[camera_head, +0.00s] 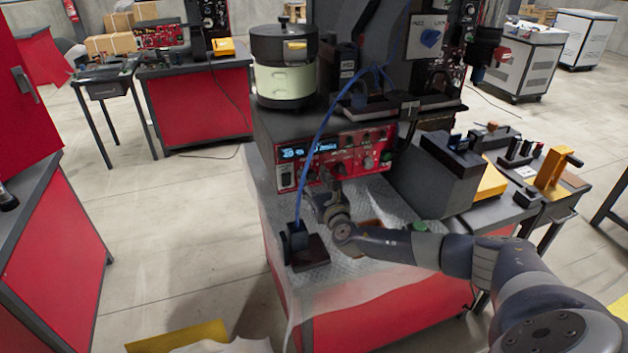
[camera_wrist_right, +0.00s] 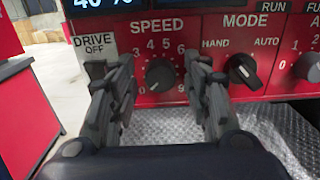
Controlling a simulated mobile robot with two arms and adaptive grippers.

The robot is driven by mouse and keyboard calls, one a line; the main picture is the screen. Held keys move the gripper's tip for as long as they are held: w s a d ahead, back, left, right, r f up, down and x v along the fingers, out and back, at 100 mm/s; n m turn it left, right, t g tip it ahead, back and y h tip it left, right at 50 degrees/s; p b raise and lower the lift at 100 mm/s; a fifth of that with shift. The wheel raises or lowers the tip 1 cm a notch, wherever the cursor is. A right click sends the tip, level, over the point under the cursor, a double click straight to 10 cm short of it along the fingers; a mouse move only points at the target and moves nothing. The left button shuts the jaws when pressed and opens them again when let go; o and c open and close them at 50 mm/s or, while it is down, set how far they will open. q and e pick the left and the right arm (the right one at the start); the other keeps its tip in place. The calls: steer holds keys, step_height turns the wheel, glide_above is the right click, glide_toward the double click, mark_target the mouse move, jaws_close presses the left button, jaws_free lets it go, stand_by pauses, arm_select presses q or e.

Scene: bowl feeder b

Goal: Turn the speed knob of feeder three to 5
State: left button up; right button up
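The speed knob (camera_wrist_right: 160,75) is a round black knob on the red control panel (camera_head: 385,146), under the word SPEED, with white numbers around it. A small pale mark shows at its lower left; I cannot tell its exact setting. My right gripper (camera_wrist_right: 158,66) is open, with one finger on each side of the knob. Gaps show between knob and fingers, and the fingers cover part of the scale. In the head view my right gripper (camera_head: 328,190) is in front of the panel's lower edge and hides the knob. My left gripper is not in view.
A mode knob (camera_wrist_right: 242,71) with HAND and AUTO sits close right of the right finger. A DRIVE OFF plate (camera_wrist_right: 95,45) is at the left. The feeder bowl (camera_head: 285,80) stands above.

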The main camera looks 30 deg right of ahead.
steer(key=c, duration=0.8)
steer(key=shift+o, duration=0.2)
